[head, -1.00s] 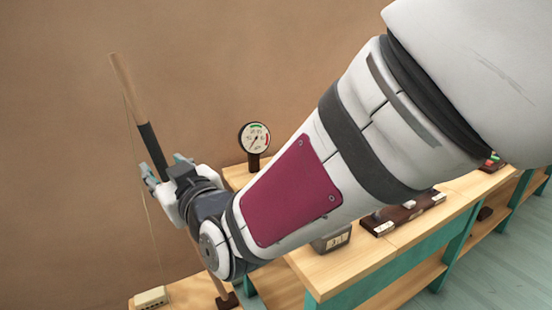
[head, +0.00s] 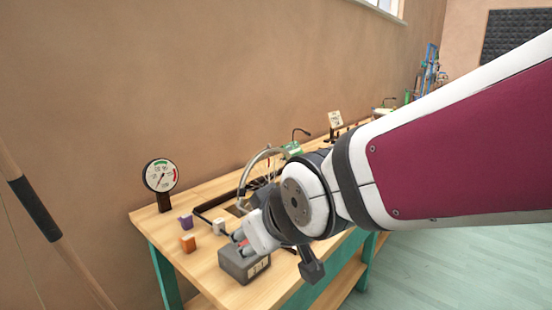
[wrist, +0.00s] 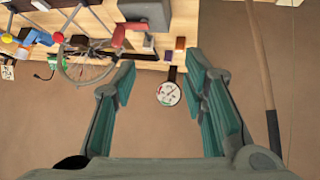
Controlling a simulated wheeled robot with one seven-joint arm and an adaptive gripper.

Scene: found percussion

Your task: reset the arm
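My gripper (wrist: 162,88) is open in the wrist view, its two teal fingers spread wide with nothing between them. In the head view my arm reaches in from the right and my gripper (head: 240,238) is over the front of the workbench, close to a grey box with a small display (head: 243,265). The fingertips are partly hidden there, and I cannot tell whether they touch anything. The wrist view looks upside down towards the bench and the brown wall.
A round dial gauge (head: 161,176) stands at the bench's left end. A purple block (head: 186,221) and an orange block (head: 188,243) lie near it. A wheel (head: 262,172) stands behind my gripper. A tall pole (head: 45,215) is at left. Open floor (head: 430,275) lies right.

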